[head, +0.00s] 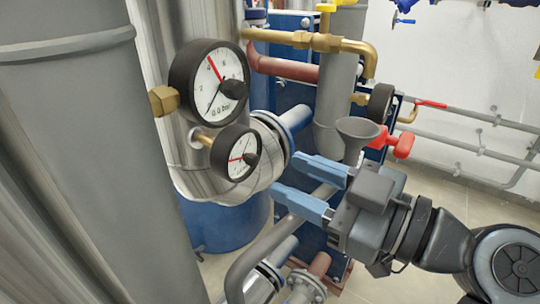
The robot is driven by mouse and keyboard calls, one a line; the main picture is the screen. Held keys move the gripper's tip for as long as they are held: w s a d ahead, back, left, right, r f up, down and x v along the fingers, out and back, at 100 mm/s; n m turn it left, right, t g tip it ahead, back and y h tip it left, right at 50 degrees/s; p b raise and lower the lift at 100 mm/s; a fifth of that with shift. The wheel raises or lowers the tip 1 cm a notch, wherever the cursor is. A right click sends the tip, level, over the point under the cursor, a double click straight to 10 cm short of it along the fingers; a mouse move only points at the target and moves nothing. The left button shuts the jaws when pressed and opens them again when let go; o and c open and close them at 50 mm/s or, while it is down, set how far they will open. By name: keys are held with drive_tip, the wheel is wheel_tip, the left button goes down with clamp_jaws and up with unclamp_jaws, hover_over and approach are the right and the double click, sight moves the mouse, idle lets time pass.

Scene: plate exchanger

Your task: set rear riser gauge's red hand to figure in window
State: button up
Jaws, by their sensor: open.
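Two round black-rimmed gauges with white faces sit one above the other, left of centre in the head view. The upper, larger gauge (210,82) has a red hand (214,68) pointing up and slightly left, a thin black hand pointing down-left, and a black centre knob (232,89). The lower gauge (235,153) has a red hand pointing left and a dark knob. I cannot tell which is the rear riser gauge. My gripper (282,174), with blue fingers, is open and empty, right of the lower gauge, apart from it.
A large grey cylinder (85,150) fills the left side. Brass pipework (310,40) with a yellow handle runs above. Another gauge (380,102), nearly side-on, and red valve handles (394,142) lie behind my gripper. A blue tank (230,225) stands below the gauges.

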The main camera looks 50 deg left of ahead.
sight(257, 162)
drive_tip(key=shift+p+x, duration=0.4)
drive_tip(key=shift+x, duration=2)
clamp_jaws()
